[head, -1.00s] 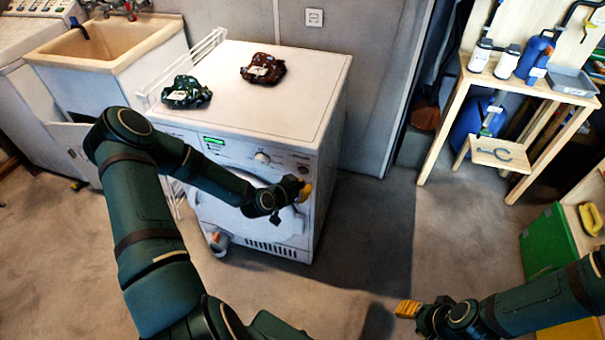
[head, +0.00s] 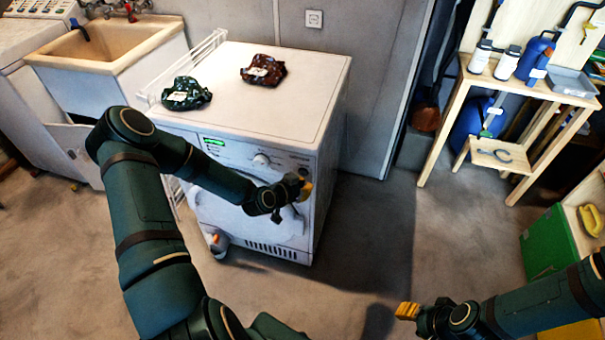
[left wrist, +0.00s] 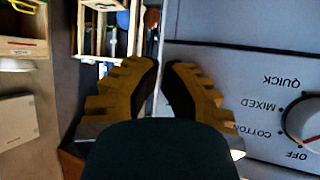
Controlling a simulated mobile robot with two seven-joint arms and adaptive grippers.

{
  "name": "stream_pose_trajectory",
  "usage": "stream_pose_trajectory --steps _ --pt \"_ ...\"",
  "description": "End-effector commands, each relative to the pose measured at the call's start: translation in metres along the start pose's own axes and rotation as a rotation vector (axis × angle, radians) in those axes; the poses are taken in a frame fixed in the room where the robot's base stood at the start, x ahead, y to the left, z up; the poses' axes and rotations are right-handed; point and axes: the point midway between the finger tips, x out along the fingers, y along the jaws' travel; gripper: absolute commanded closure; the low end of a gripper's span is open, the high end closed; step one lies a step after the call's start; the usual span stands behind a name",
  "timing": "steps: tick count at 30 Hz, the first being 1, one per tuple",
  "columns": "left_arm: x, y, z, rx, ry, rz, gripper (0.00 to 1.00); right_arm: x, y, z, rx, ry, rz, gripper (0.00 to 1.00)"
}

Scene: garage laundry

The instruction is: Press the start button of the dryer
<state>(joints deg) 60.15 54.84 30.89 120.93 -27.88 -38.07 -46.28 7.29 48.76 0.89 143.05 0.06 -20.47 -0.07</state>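The white dryer (head: 283,227) stands in the middle of the head view, with a lit green display (head: 214,141) and a round program knob (head: 261,159) on its front panel. My left gripper (head: 306,190) is at the panel's right end, by the front right edge; contact cannot be told. In the left wrist view its yellow fingers (left wrist: 160,75) are nearly together with nothing between them. The dial (left wrist: 305,122) and program labels show to their right. The start button cannot be made out. My right gripper (head: 407,310) is low over the floor, away from the dryer.
A green cloth (head: 186,94) and a dark red cloth (head: 263,70) lie on the dryer top. A sink (head: 105,45) is to the left. A wooden table (head: 467,82) with bottles stands at the right. The floor right of the dryer is clear.

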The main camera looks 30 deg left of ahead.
Motion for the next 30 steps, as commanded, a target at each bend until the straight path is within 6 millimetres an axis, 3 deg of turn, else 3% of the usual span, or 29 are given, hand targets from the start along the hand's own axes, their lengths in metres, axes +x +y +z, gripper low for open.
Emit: stream_pose_trajectory --steps 30 --pt "0.0069 -0.0035 -0.0035 0.000 -0.001 0.001 1.00 0.0050 0.0019 0.0006 0.000 0.000 0.000 0.58"
